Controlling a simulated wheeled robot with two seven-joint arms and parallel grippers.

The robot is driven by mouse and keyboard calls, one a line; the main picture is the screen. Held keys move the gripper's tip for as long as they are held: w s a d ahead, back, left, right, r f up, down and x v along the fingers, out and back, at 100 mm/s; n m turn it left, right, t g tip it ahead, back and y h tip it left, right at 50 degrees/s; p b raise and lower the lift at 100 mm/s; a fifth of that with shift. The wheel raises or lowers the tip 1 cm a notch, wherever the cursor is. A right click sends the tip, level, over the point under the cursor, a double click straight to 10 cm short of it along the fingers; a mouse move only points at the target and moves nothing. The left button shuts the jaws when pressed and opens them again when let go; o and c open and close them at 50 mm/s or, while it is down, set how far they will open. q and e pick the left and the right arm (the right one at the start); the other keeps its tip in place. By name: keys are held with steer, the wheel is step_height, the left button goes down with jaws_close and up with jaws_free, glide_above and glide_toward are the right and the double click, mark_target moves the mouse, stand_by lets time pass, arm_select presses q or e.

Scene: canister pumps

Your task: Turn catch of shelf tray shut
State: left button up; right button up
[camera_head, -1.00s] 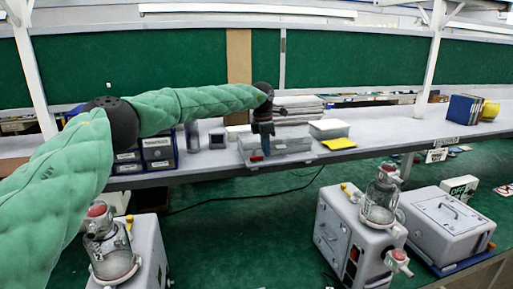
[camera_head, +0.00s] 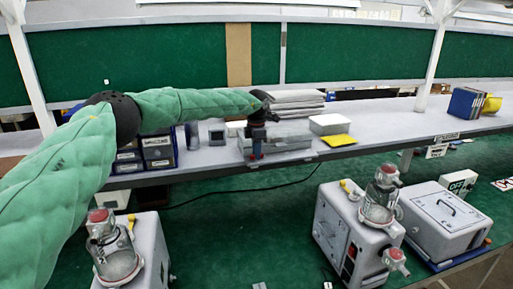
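The shelf tray (camera_head: 290,145) is a grey, low box with a clear-looking top near the front edge of the shelf, in the head view. My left gripper (camera_head: 256,155) points down at the tray's left front part, close to a small red piece there that may be the catch. The gripper hides most of this spot, and I cannot tell whether it touches the catch. Its fingers are too small and dark to show whether they are open or shut. My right gripper is not in view.
Blue bins (camera_head: 158,152) and a small grey device (camera_head: 217,136) stand left of the tray. Paper stacks (camera_head: 297,101), a white box (camera_head: 329,124) and a yellow pad (camera_head: 338,140) lie right and behind. Canister pumps (camera_head: 358,222) stand on the green bench below.

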arm_select(q)
steer(key=shift+f, duration=0.25)
steer(key=shift+w+f, duration=0.3)
steer(key=shift+w, duration=0.1)
steer(key=shift+c, duration=0.4)
steer(key=shift+r, duration=0.15)
steer(key=c, duration=0.4)
steer(key=shift+s+r, duration=0.1)
steer(key=shift+s, duration=0.05)
jaws_close()
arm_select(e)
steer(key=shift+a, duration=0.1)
